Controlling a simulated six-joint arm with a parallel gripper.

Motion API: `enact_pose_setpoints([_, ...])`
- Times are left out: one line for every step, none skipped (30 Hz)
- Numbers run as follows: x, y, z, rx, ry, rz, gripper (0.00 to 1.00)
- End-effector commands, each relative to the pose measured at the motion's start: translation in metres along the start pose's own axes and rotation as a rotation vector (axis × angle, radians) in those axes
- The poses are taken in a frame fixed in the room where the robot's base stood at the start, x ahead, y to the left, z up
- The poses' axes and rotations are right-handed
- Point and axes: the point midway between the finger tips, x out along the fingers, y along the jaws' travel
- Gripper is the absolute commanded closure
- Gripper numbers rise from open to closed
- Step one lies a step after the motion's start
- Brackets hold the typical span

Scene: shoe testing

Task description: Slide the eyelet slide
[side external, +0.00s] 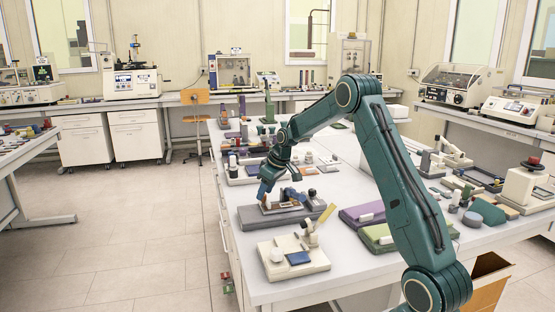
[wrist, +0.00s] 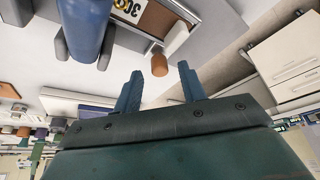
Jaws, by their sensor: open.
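A low grey fixture (side external: 262,222) near the front left edge of the white table carries a light plate and a blue roller (side external: 291,194); I take it to hold the eyelet slide. Contact cannot be told. In the side view my gripper (side external: 268,192) is low at the fixture's left end.
A cream device (side external: 293,262) with a blue pad and yellow lever stands in front of the fixture. Purple (side external: 362,215) and green (side external: 384,236) pads lie to the right. More small test devices stand behind.

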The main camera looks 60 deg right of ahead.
Motion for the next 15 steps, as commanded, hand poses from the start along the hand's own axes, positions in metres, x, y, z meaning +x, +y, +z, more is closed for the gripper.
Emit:
enact_pose_setpoints([0.0044, -0.0001, 0.0, 0.0, -0.001, 0.0, 0.59])
enact_pose_setpoints([0.0063, -0.0001, 0.0, 0.0, 0.0, 0.0, 0.59])
enact_pose_setpoints([0.0083, 0.0, 0.0, 0.0, 0.0, 0.0, 0.59])
enact_pose_setpoints([0.0094, 0.0, 0.0, 0.0, 0.0, 0.0, 0.59])
enact_pose_setpoints([0.0102, 0.0001, -0.0001, 0.0, 0.0, 0.001, 0.59])
enact_pose_setpoints([0.011, 0.0001, -0.0002, 0.0, 0.001, 0.001, 0.59])
enact_pose_setpoints([0.0114, 0.0001, -0.0001, 0.0, 0.001, 0.001, 0.59])
enact_pose_setpoints([0.0116, 0.0001, -0.0002, 0.0, 0.001, 0.001, 0.59])
enact_pose_setpoints([0.0118, 0.0001, -0.0002, 0.0, 0.001, 0.001, 0.59])
enact_pose_setpoints([0.0118, 0.0001, -0.0002, 0.0, 0.001, 0.001, 0.59])
enact_pose_setpoints([0.0118, 0.0001, -0.0002, 0.0, 0.001, 0.001, 0.59])
enact_pose_setpoints([0.0117, 0.0, -0.0002, 0.0, 0.001, 0.001, 0.59])
enact_pose_setpoints([0.0117, 0.0, -0.0002, 0.0, 0.001, 0.001, 0.59])
enact_pose_setpoints([0.0117, 0.0, -0.0001, 0.0, 0.001, 0.001, 0.59])
enact_pose_setpoints([0.0117, 0.0, -0.0001, 0.0, 0.001, 0.001, 0.63])
